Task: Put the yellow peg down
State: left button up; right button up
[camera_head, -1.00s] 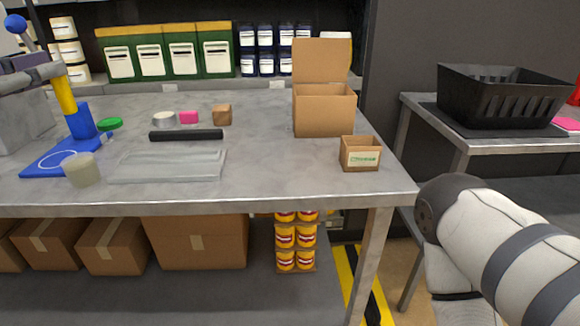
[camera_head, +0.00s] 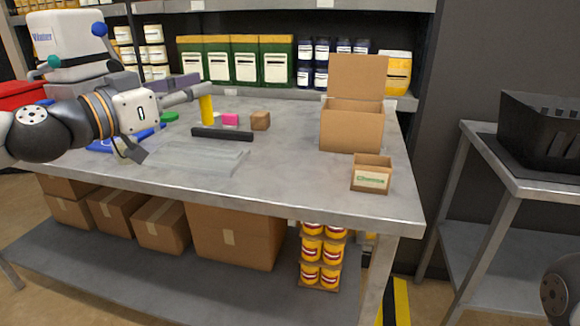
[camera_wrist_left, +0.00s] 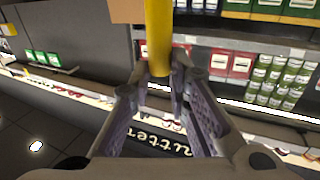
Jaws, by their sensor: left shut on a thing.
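The yellow peg (camera_head: 206,110) is upright over the grey worktable (camera_head: 290,165), behind the black bar and left of the pink block. My left gripper (camera_head: 203,92) is shut on its upper part. The wrist view also shows the peg (camera_wrist_left: 158,38) between the two fingers (camera_wrist_left: 160,78). I cannot tell whether its lower end touches the table. The blue base (camera_head: 100,146) lies to the left, mostly hidden by my left arm. My right gripper is out of view.
A black bar (camera_head: 222,134), a pink block (camera_head: 231,120), a brown cube (camera_head: 260,121) and a green disc (camera_head: 170,117) are near the peg. A clear tray (camera_head: 195,157) lies in front. An open carton (camera_head: 352,128) and small box (camera_head: 371,175) stand right.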

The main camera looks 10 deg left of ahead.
pick_arm(q)
jog(key=shift+w+d+f+b, duration=0.9)
jog(key=shift+w+d+f, duration=0.45)
jog(key=shift+f, duration=0.9)
jog(key=shift+w+d+f+b, duration=0.95)
jog(key=shift+d+f, duration=0.6)
jog(key=shift+f, duration=0.7)
jog(key=shift+w+d+f+b, duration=0.8)
jog(key=shift+w+d+f, duration=0.6)
jog(key=shift+f, duration=0.85)
jog(key=o, duration=0.8)
jog(key=shift+s, duration=0.1)
jog(key=shift+o, duration=0.2)
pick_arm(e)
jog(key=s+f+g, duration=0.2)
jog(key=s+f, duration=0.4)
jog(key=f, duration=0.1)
pick_arm(q)
jog(key=shift+r, duration=0.1)
jog(key=shift+r, duration=0.3)
jog(key=p+v, duration=0.3)
jog(key=v, duration=0.9)
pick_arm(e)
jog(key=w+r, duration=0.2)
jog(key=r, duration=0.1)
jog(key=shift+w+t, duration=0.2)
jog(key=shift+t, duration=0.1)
